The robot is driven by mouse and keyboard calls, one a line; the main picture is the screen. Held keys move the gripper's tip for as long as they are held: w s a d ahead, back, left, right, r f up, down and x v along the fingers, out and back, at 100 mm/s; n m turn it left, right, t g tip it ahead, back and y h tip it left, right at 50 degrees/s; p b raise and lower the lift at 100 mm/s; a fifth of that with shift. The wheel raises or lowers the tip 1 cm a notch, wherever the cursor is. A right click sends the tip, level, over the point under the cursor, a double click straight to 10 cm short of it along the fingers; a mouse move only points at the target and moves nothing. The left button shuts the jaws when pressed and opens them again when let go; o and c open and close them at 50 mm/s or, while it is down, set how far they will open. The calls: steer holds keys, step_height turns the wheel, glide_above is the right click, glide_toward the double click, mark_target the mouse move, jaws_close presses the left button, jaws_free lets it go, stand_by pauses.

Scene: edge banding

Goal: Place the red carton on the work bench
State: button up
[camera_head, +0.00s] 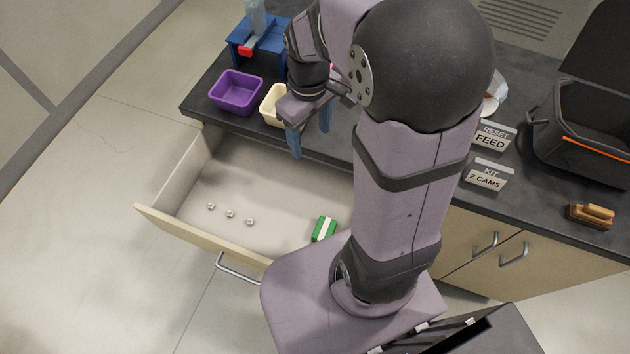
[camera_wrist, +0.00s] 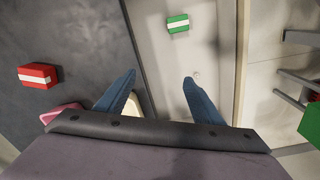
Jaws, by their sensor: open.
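The red carton (camera_wrist: 38,75), with a white band, sits on the dark top of the work bench (camera_wrist: 78,35) at the left in the wrist view. In the head view I cannot make it out; my arm covers part of the bench there. My gripper (camera_head: 310,143) is above the bench's front edge and the open drawer. Its two blue fingers are apart with nothing between them; they also show in the wrist view (camera_wrist: 159,77). The red carton is off to the left of the fingers there, apart from them.
The open drawer (camera_head: 180,225) holds a green carton (camera_head: 323,229) and three small metal pieces (camera_head: 230,214). A purple bin (camera_head: 236,92), a cream bin (camera_head: 272,106) and a blue fixture (camera_head: 262,38) stand on the bench. Signs, a black bag (camera_head: 590,125) and a brush (camera_head: 591,215) are at right.

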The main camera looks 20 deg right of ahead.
steer(key=s+a+f+m, duration=0.3)
steer(key=s+m, duration=0.1)
steer(key=s, duration=0.6)
steer(key=shift+a+m, duration=0.15)
steer(key=shift+m, duration=0.25)
